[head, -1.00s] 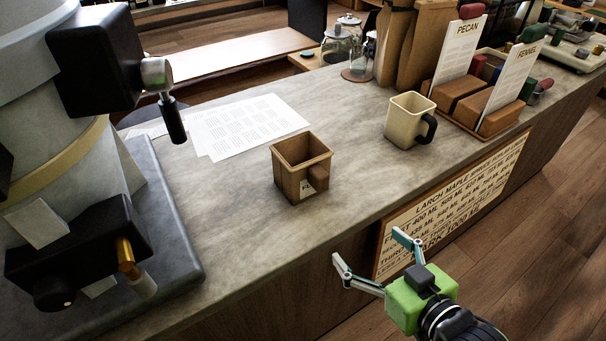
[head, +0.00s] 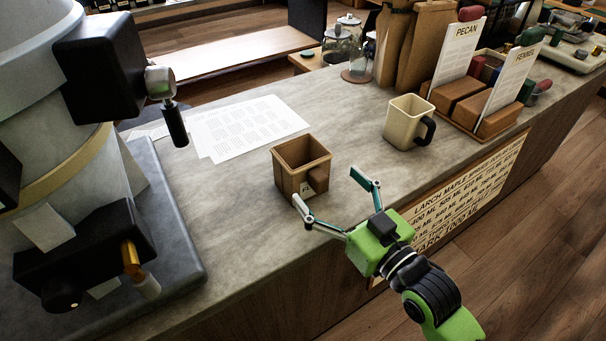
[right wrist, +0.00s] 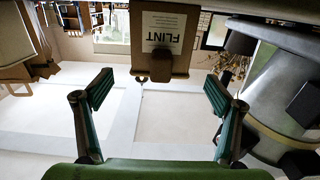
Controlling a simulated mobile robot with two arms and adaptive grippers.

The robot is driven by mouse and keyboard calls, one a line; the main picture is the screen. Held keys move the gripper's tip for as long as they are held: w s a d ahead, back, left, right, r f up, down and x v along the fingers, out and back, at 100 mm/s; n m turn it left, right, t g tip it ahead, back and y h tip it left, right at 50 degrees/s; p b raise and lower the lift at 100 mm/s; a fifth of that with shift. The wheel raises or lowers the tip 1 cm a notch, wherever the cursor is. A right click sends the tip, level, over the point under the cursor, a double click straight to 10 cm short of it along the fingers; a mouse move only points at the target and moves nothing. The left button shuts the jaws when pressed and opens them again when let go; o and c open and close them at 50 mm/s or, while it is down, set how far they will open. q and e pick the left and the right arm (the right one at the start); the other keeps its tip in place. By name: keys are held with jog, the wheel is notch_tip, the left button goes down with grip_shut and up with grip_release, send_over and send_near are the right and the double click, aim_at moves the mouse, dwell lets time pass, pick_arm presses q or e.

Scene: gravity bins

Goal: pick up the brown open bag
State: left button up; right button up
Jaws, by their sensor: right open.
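A brown open-topped square container (head: 287,176) stands upright on the counter, with a small white label and a brown block on its near side. It also shows in the right wrist view (right wrist: 180,22), where the picture is upside down and the label reads FLINT. My right gripper (head: 331,186) is open and empty over the counter's front edge, just in front of and to the right of the container. In the right wrist view my fingers (right wrist: 158,90) are spread, with the container beyond the gap between them. My left gripper is not in view.
A cream mug with a dark handle (head: 403,122) stands to the right. Tall brown bags (head: 428,45) and a wooden rack with cards (head: 480,122) stand behind it. Paper sheets (head: 250,125) lie behind the container. A large grey machine (head: 85,155) fills the left.

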aim_at(315, 175)
jog(key=x, duration=0.3)
jog(key=p+x, duration=0.1)
jog(key=x, duration=0.1)
jog(key=shift+a+f, duration=0.15)
jog(key=shift+f, duration=0.1)
jog(key=c, duration=1.6)
